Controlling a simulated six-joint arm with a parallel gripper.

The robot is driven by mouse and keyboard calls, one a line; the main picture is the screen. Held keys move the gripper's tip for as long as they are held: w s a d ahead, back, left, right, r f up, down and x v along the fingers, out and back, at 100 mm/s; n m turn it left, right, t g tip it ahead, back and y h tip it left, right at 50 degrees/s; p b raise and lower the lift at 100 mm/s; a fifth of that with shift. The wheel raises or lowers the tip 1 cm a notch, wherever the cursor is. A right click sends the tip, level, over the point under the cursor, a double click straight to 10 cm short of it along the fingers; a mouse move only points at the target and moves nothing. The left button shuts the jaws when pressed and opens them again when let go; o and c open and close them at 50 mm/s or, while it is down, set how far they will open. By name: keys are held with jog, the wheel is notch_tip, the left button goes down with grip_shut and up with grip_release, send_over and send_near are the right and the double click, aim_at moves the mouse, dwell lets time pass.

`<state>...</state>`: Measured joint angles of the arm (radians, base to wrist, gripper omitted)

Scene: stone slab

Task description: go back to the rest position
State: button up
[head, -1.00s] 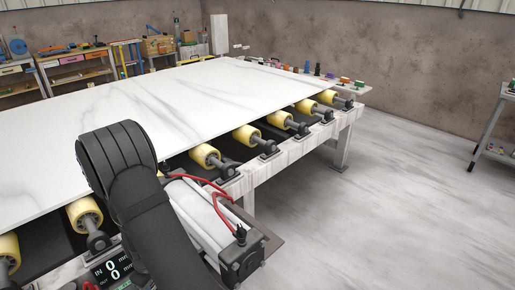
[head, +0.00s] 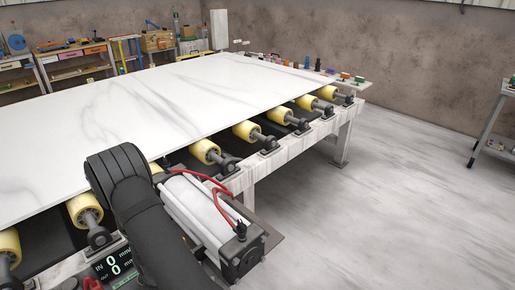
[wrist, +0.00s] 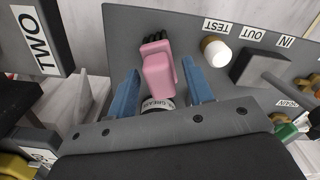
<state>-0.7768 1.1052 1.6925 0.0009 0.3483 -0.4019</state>
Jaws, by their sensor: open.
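My gripper (wrist: 160,68) shows in the wrist view as two blue fingers spread apart, so it is open. A pink object (wrist: 158,72) with a black ribbed end lies between the fingers in this view, with gaps to both sides; how far it is from them I cannot tell. Below it is a round part with a partly hidden label (wrist: 157,104). In the head view my dark arm (head: 135,200) rises at lower left beside the slab's near edge. My gripper is hidden there.
A white marble slab (head: 150,105) rests on a frame with yellow rollers (head: 245,131). A grey panel (wrist: 195,22) with TEST, OUT and IN labels, a white knob (wrist: 216,51) and a TWO sign (wrist: 36,40) fill the wrist view. Open floor (head: 400,190) lies at right.

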notch_tip(320, 180, up, 10)
jog(key=shift+w+a+f, duration=0.1)
jog(key=w+a+r+m, duration=0.2)
jog(key=w+r, duration=0.2)
jog(key=w, duration=0.5)
jog(key=w+a+r+m, duration=0.2)
jog(key=w+r, duration=0.3)
jog(key=w, duration=0.3)
jog(key=shift+w+a, duration=0.35)
jog(key=shift+a, duration=0.25)
jog(key=shift+r, duration=0.1)
